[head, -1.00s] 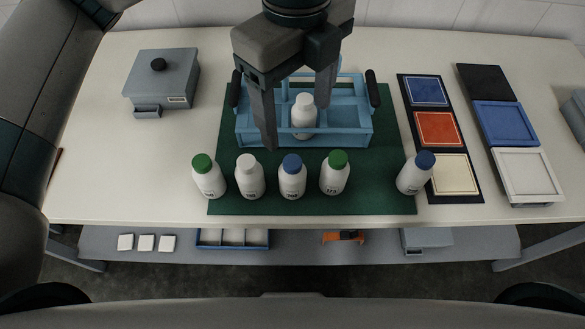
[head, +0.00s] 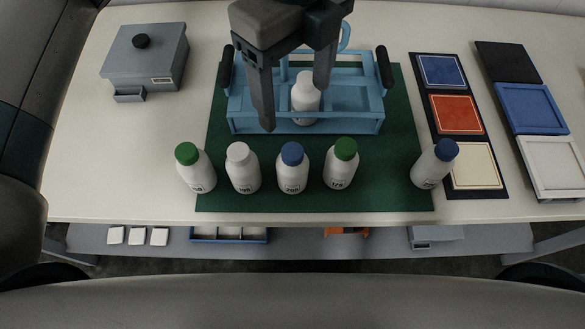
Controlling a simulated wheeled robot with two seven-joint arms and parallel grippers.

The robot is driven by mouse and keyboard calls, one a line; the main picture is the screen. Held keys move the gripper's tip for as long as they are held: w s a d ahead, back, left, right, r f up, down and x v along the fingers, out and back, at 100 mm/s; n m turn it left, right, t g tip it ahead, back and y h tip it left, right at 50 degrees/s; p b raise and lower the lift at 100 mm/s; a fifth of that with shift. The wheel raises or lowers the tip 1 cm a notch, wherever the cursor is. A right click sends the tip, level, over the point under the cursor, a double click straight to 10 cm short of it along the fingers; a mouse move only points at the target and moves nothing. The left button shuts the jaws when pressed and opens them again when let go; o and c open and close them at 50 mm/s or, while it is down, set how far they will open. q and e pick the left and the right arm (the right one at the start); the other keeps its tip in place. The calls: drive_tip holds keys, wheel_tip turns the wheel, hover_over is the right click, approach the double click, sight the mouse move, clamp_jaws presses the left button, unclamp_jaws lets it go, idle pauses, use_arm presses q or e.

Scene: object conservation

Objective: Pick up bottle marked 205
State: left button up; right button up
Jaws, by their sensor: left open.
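Several white bottles stand in a front row on a green mat (head: 400,125): a green-capped one (head: 196,168) at the left, then a white-capped one (head: 243,169), a blue-capped one (head: 292,169) and another green-capped one (head: 341,165). A blue-capped bottle (head: 434,164) stands apart at the right. Their number labels are too small to read surely, so I cannot tell which is 205. A white bottle (head: 305,102) stands in the blue rack (head: 330,124). My left gripper (head: 295,108) is open above the rack, its fingers apart around that bottle's place in the picture. My right gripper is out of view.
A grey lidded box (head: 147,60) stands at the back left. Coloured panels (head: 455,115) and trays (head: 530,108) lie at the right. A lower shelf (head: 290,243) holds white tiles (head: 137,236) and a blue tray (head: 230,235).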

use_arm(q)
drive_tip(key=shift+s, duration=0.15)
drive_tip(key=p, duration=0.2)
approach(292, 151)
drive_tip(key=f, duration=0.5)
drive_tip(key=shift+s+d+f, duration=0.1)
drive_tip(key=shift+d+f, duration=0.1)
drive_tip(key=shift+f, duration=0.5)
drive_tip(key=shift+f+p, duration=0.1)
drive_tip(key=shift+p, duration=0.2)
drive_tip(key=shift+f, duration=0.25)
drive_tip(key=f+p, duration=0.1)
drive_tip(key=f, duration=0.2)
drive_tip(key=shift+a+f+p, duration=0.2)
drive_tip(key=shift+f+p, duration=0.15)
drive_tip(key=shift+f, duration=0.4)
